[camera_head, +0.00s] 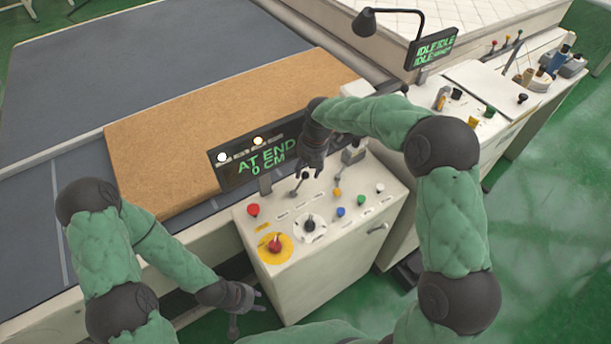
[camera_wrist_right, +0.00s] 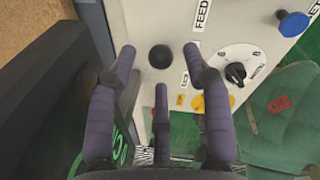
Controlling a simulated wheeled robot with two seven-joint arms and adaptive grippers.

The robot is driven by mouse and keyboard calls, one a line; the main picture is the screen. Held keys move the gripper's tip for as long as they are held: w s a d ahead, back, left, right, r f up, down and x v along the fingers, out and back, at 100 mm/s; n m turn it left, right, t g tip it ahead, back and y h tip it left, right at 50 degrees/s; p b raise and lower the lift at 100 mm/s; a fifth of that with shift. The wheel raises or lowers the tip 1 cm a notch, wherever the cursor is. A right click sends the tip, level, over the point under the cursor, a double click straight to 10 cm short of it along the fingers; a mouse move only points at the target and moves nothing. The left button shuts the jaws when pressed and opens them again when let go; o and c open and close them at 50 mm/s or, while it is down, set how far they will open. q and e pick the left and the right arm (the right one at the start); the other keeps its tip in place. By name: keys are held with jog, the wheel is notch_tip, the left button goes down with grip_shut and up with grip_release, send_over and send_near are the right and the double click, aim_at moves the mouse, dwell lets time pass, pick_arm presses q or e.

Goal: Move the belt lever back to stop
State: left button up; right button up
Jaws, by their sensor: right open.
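The control box (camera_head: 330,281) has a pale top with coloured knobs and a slot area on its left part. A lever with a dark ball knob (camera_wrist_right: 162,57) shows in the right wrist view, beside a FEED label (camera_wrist_right: 201,14); I take it for the belt lever. My right gripper (camera_head: 301,185) is over the box top, with its fingers spread around the knob and apart from it in the wrist view. In the head view the gripper partly hides the lever. My left gripper (camera_head: 247,309) hangs low in front of the box, fingers spread and empty.
A display (camera_head: 262,160) reads AT END 0 CM behind the box. A red knob on a yellow disc (camera_head: 275,244), a black rotary switch (camera_head: 310,224) and a blue knob (camera_head: 340,212) stand nearby. A brown slab (camera_head: 190,140) lies on the belt. Green floor (camera_head: 540,260) is clear at right.

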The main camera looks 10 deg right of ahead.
aim_at(306, 172)
jog(key=shift+w+a+f, duration=0.1)
jog(key=shift+a+f, duration=0.05)
jog(key=shift+f, duration=0.85)
jog(key=shift+w+a+f, duration=0.1)
jog(key=shift+f, duration=0.85)
grip_shut()
